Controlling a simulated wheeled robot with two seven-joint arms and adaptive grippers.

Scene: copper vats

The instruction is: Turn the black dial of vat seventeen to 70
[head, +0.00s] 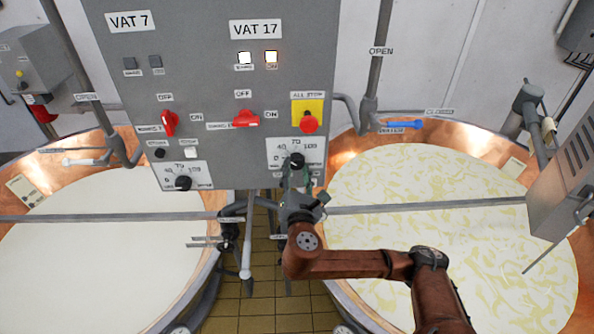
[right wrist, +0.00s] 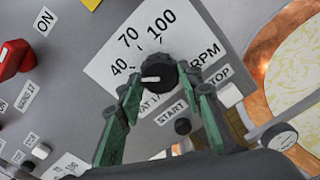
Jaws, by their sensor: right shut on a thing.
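The black dial of vat seventeen (head: 296,160) sits on a white scale plate marked 40, 70 and 100, low on the grey panel under the VAT 17 label (head: 256,29). My right gripper (head: 297,176) reaches up to it from below. In the right wrist view, the green fingers (right wrist: 163,84) are shut on the sides of the black dial (right wrist: 160,68). The dial's white mark points left, close to the 40 side and away from the 70 (right wrist: 129,37). The exact reading is hard to tell. My left gripper is not in view.
The vat 7 dial (head: 183,183) is lower left on the panel. Red switches (head: 246,119) and a red ALL STOP button (head: 308,122) are above. START (right wrist: 182,126) and STOP (right wrist: 229,94) buttons sit close to the right gripper.

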